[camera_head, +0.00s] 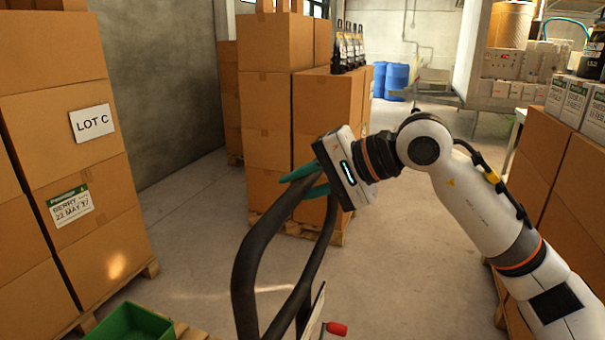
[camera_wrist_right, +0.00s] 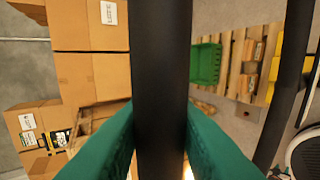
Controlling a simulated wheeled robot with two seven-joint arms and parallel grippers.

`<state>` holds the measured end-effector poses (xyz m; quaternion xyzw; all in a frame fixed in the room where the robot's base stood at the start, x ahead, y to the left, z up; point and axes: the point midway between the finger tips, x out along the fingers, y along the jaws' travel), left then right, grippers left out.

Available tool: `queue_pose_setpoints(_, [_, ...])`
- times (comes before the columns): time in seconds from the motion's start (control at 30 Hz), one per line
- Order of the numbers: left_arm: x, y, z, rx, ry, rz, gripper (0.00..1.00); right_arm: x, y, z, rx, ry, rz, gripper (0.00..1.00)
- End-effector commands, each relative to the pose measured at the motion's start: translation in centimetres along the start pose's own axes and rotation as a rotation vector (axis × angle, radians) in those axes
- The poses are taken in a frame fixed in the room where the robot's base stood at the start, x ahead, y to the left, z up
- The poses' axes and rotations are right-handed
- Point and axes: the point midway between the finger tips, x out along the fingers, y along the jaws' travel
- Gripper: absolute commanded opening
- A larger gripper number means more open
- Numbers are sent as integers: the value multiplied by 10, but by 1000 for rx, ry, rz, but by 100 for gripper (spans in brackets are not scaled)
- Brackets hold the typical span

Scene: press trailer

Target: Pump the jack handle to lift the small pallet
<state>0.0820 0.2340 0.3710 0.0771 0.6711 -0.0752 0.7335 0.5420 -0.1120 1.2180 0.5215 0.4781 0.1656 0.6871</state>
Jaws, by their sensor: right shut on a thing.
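The black jack handle (camera_head: 247,265) rises from the bottom of the head view as a bent loop of tube. My right gripper (camera_head: 305,181), with green fingers, is shut on the upper part of the handle. In the right wrist view the handle (camera_wrist_right: 160,70) runs upright through the middle, between the two green fingers (camera_wrist_right: 160,150). A wooden pallet (camera_wrist_right: 238,62) with a green crate (camera_wrist_right: 206,64) on it shows in the right wrist view. The crate (camera_head: 130,322) also shows at the bottom left of the head view. Whether the pallet is raised cannot be told. My left gripper is not in view.
Stacked cartons (camera_head: 65,130) stand on a pallet at left, more cartons (camera_head: 268,120) stand behind the handle, and others (camera_head: 560,180) line the right. A red knob (camera_head: 336,329) is near the handle's base. Blue drums (camera_head: 391,80) stand far back. Concrete floor (camera_head: 400,230) is clear between.

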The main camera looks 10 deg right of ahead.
Motion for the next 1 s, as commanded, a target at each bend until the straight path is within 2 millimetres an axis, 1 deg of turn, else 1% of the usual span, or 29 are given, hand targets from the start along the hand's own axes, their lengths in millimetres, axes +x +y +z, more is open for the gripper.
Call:
queue_pose_setpoints(0.03, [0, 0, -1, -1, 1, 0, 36, -2, 2, 2, 0, -8, 7, 0])
queue_pose_setpoints(0.3, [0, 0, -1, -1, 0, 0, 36, -4, 2, 3, -1, -10, 9, 0])
queue_pose_setpoints(0.37, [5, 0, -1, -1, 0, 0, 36, -7, -2, 4, 0, -11, 10, 0])
queue_pose_setpoints(0.4, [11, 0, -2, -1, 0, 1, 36, -12, -8, 4, -1, -14, 11, 0])
queue_pose_setpoints(0.47, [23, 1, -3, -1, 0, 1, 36, -24, -20, 4, -2, -17, 11, 0])
queue_pose_setpoints(0.5, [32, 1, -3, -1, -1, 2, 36, -34, -29, 5, -1, -19, 11, 0])
queue_pose_setpoints(0.8, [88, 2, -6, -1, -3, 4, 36, -113, -86, 3, 1, -17, 6, 0])
queue_pose_setpoints(0.9, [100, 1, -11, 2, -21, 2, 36, -138, -104, 3, 1, -16, 7, 0])
queue_pose_setpoints(0.93, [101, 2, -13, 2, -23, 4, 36, -144, -106, 3, 1, -15, 7, 0])
queue_pose_setpoints(1.0, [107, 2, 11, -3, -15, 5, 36, -153, -109, 3, 3, -14, 11, 0])
